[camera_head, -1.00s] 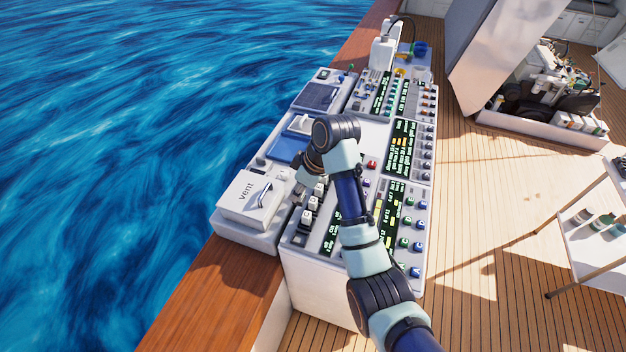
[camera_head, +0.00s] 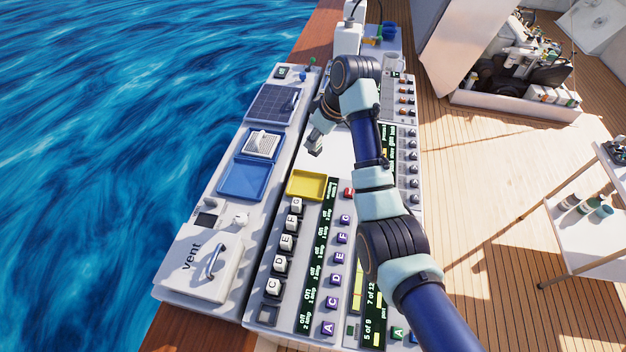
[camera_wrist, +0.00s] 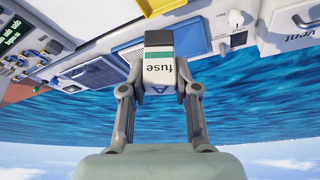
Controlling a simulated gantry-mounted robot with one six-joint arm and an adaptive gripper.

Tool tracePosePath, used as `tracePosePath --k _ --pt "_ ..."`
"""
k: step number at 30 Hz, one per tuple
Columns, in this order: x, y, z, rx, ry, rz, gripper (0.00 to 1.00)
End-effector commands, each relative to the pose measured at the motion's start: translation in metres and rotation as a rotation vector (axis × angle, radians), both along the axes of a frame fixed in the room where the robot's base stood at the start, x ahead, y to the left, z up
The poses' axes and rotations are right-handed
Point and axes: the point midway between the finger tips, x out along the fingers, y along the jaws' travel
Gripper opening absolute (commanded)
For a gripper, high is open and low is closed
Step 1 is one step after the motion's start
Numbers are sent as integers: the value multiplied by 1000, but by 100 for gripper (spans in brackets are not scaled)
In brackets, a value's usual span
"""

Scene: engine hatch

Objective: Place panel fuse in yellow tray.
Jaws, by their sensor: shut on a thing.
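The panel fuse (camera_wrist: 158,69) is a white block with a dark and green band, the word "fuse" and a letter that looks like A. My gripper (camera_wrist: 158,88) is shut on it in the wrist view. In the head view my gripper (camera_head: 315,142) is above the panel, beyond the yellow tray and a little right of the blue tray; the fuse there is small and hard to make out. The yellow tray (camera_head: 306,185) is a shallow square on the panel and looks empty. In the wrist view the yellow tray (camera_wrist: 152,6) shows at the top edge.
The vent box (camera_head: 205,258) with a handle is at the near left. A white bare patch lies behind the yellow tray.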

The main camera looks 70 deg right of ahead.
Motion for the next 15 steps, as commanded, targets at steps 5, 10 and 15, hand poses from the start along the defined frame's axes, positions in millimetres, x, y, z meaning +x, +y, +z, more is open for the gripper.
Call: tracePosePath --k 5,10,15 --pt "-1 1 -52 5 4 1 0" --pt "-1 2 -106 6 4 1 0" --pt "-1 1 -144 2 3 1 0"
